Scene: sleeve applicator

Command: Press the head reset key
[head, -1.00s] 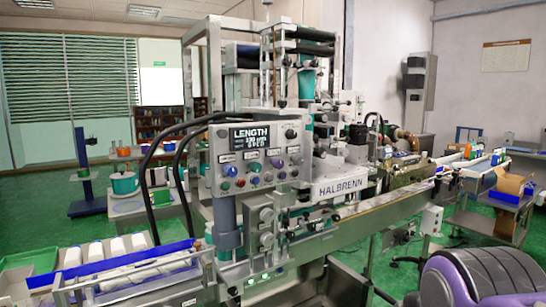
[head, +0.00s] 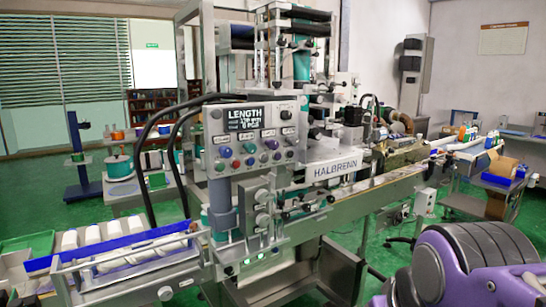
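The grey control panel (head: 207,162) stands on a blue-grey post on the front of the HALBRENN machine (head: 335,168). Its dark display (head: 245,117) reads LENGTH, with smaller lines below it that I cannot read surely. Below the display are small labels and several coloured round buttons and knobs, among them a blue one (head: 226,152), a purple one (head: 250,147) and a red one (head: 236,165). The labels are too small to read, so I cannot tell which is the head reset key. My purple and dark grey arm (head: 470,258) shows at the lower right, apart from the panel. My gripper is not visible.
A tray with white containers and a blue rail (head: 110,248) juts out at the lower left. A long conveyor (head: 390,186) runs to the right. A side table with a blue bin (head: 500,180) stands at the right. Green floor (head: 400,262) shows between machine and arm.

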